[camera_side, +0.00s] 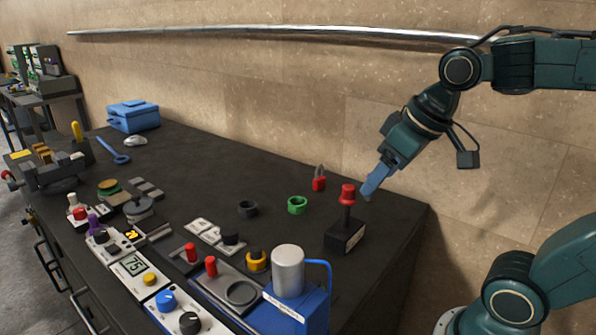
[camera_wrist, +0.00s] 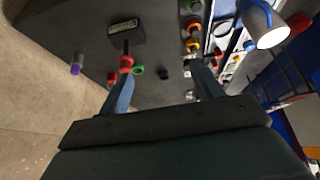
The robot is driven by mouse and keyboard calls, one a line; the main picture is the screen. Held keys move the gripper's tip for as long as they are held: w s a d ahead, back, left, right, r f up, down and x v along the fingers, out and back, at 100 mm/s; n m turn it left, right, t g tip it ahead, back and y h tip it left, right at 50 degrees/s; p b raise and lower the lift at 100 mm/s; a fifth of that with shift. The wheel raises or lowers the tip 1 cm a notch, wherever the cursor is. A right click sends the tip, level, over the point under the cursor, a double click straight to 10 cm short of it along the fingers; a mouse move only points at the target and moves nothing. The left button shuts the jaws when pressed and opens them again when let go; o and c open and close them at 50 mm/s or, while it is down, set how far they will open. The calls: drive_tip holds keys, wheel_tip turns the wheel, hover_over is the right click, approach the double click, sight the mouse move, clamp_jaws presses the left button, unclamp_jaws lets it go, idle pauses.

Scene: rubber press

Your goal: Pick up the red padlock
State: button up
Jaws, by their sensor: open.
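The red padlock (camera_side: 319,183) stands on the dark bench top near the wall, its shackle up, in the side view. A small red shape beside my left finger in the wrist view (camera_wrist: 112,77) looks like the padlock, though it is too small to be sure. My gripper (camera_side: 368,192) is above the bench, to the right of the padlock and apart from it, pointing down and left. In the wrist view my two blue fingers (camera_wrist: 162,70) are spread wide with nothing held between them.
A black box with a red-knobbed stick (camera_side: 346,235) stands between my gripper and the front edge. A green ring (camera_side: 297,205) and a black ring (camera_side: 248,209) lie near the padlock. A blue device with a grey cylinder (camera_side: 288,272) stands in front. The back middle is clear.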

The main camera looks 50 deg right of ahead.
drive_tip(key=w+d+r, duration=0.1)
drive_tip(key=w+d, duration=0.4)
drive_tip(key=w, duration=0.5)
hover_over(320, 177)
drive_tip(key=s, duration=0.5)
wheel_tip(320, 177, down, 11)
drive_tip(key=shift+s+a+f+m+g, duration=0.1)
drive_tip(key=shift+a+f+m+g, duration=0.2)
drive_tip(key=shift+a+m+g, duration=0.1)
drive_tip(key=shift+x, duration=4.3)
drive_tip(key=shift+d+f, duration=0.1)
drive_tip(key=shift+x, duration=2.5)
drive_tip(key=shift+c, duration=0.4)
